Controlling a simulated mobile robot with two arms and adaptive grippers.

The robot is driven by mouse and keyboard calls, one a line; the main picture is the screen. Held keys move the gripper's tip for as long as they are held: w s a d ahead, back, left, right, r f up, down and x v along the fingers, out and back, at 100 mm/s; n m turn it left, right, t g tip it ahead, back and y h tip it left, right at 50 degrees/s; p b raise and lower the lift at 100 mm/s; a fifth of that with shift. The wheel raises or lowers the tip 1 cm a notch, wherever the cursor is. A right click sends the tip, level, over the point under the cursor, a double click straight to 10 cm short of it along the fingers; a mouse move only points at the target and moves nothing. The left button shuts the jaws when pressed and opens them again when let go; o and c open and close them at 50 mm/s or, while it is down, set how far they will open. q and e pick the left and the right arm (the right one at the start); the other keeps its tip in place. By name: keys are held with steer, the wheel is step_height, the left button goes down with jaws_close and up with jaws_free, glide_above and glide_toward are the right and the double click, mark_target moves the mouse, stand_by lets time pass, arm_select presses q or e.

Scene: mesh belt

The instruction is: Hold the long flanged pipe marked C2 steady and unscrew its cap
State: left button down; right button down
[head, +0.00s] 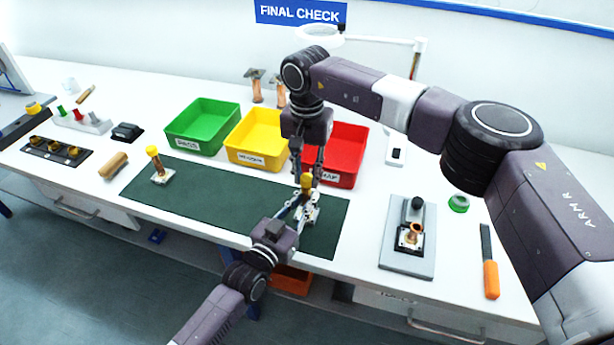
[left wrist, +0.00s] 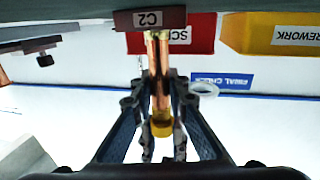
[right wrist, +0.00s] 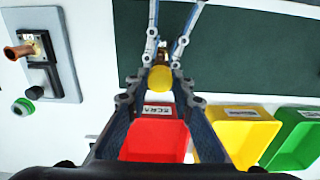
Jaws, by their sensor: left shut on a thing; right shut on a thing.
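The long copper pipe marked C2 (left wrist: 164,70) has a flange block with the C2 label (left wrist: 147,19), upside down at the top of the left wrist view. Its yellow cap (head: 307,180) is on the other end, above the mat's right part in the head view. My left gripper (head: 302,205) comes from the front and is shut on the pipe. My right gripper (head: 312,172) comes from above and is shut on the cap, which also shows in the right wrist view (right wrist: 160,78). The fingers hide part of the pipe, and the thread is not visible.
Green (head: 178,146), yellow (head: 240,157) and red (head: 358,160) bins stand just behind the dark green mat (head: 225,205). Another yellow-capped piece (head: 156,165) stands on the mat's left. A grey fixture (head: 394,260) and an orange-handled tool (head: 490,278) lie right. The mat's middle is clear.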

mark_target(307, 178)
steer(key=shift+r, duration=0.1)
steer(key=shift+r, duration=1.95)
arm_select(q)
steer(key=c, duration=1.8)
jaws_free()
